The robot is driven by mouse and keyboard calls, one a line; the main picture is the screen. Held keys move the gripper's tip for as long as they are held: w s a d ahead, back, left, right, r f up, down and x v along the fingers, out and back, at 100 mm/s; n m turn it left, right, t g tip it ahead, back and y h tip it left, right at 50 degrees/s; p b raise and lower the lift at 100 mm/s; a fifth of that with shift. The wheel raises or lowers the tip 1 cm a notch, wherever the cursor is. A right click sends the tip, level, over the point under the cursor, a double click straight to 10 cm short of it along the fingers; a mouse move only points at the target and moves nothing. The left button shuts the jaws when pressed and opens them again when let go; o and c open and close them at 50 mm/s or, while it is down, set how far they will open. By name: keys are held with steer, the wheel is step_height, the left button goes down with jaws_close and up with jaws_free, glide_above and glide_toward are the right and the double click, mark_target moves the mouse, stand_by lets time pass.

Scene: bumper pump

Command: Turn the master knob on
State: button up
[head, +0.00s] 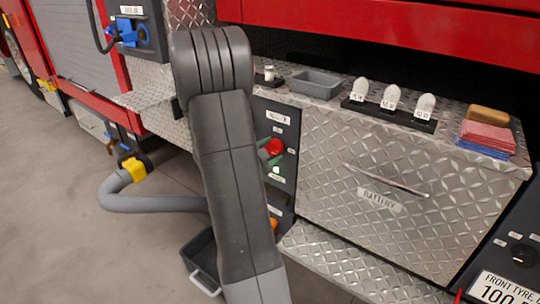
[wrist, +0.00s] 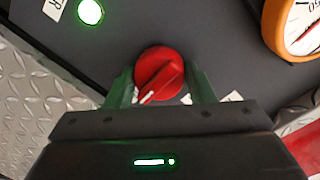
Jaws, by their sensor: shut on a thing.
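The red master knob (wrist: 158,72) is on a dark panel and shows in the middle of the wrist view, with a white mark pointing to the lower left. My gripper (wrist: 160,86) is shut on it, one green finger on each side. In the head view the red knob (head: 274,146) is on the dark side panel left of the battery drawer, and my gripper (head: 264,155) reaches it from the left, partly hidden by my arm. A lamp (wrist: 90,12) on the panel glows green. The label by the knob is partly covered.
A gauge with an orange rim (wrist: 298,25) is right of the knob in the wrist view. The battery drawer (head: 380,175) has a protruding handle. A grey tray (head: 316,84), bulbs and folded cloths (head: 486,138) stand above. A grey hose (head: 155,203) runs at left.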

stand_by(0.3)
steer(key=o, duration=1)
steer(key=shift+c, duration=0.2)
steer(key=p+v, duration=0.2)
steer(key=v, duration=1.1)
steer(key=shift+s+a, duration=0.2)
steer(key=shift+s, duration=0.15)
steer(key=b+x, duration=0.2)
steer(key=x, duration=1.2)
steer(key=shift+r, duration=0.1)
steer(key=shift+s+a, duration=0.1)
